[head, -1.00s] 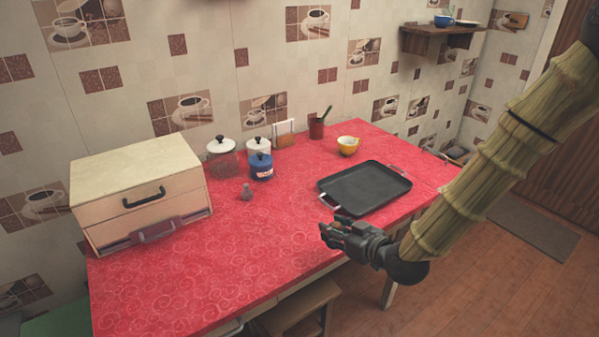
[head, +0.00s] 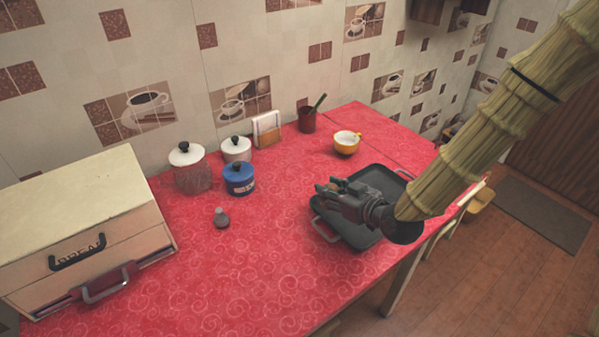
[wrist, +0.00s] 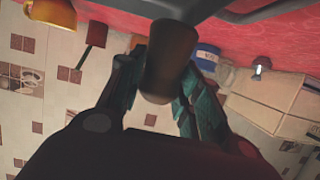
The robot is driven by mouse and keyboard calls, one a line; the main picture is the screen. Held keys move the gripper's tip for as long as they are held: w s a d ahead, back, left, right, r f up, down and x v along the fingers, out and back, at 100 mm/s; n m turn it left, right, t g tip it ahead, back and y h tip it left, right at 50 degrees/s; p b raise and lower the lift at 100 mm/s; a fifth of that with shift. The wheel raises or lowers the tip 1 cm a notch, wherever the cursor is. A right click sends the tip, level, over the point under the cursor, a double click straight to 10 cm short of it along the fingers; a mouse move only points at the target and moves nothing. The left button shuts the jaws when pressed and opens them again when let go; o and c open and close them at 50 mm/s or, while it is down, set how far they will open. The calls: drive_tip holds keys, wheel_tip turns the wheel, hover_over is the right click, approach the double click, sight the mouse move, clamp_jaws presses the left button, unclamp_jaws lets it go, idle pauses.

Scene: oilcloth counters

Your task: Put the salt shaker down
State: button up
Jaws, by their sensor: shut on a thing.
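My gripper (head: 328,191) hangs above the left part of the black tray, at the front of the red counter. In the wrist view, its fingers (wrist: 160,85) are shut on a dark brown, rounded thing, which I take to be the salt shaker (wrist: 165,70). The held thing is hardly visible in the head view. Its top and bottom cannot be made out clearly. A second small shaker (head: 222,218), grey and dark, stands upright on the counter to the left, apart from my gripper.
The black tray (head: 384,180) has raised rims and end handles. The front-middle counter (head: 250,275) is bare.

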drive_tip(key=w+a, duration=0.2)
drive_tip(key=w, duration=0.2)
drive_tip(key=w+a+p, duration=0.1)
drive_tip(key=w+a, duration=0.2)
drive_tip(key=w, duration=0.1)
drive_tip(key=w+a+f, duration=0.1)
drive_tip(key=w+a, duration=0.1)
drive_tip(key=w, duration=0.2)
drive_tip(key=shift+a+p, duration=0.3)
drive_tip(key=shift+p, duration=0.05)
drive_tip(key=shift+w+a, duration=0.15)
drive_tip(key=shift+w, duration=0.1)
drive_tip(key=shift+w+a+f, duration=0.1)
drive_tip(key=shift+w+a, duration=0.05)
drive_tip(key=shift+f+p, duration=0.4)
drive_tip(key=shift+f, duration=1.3)
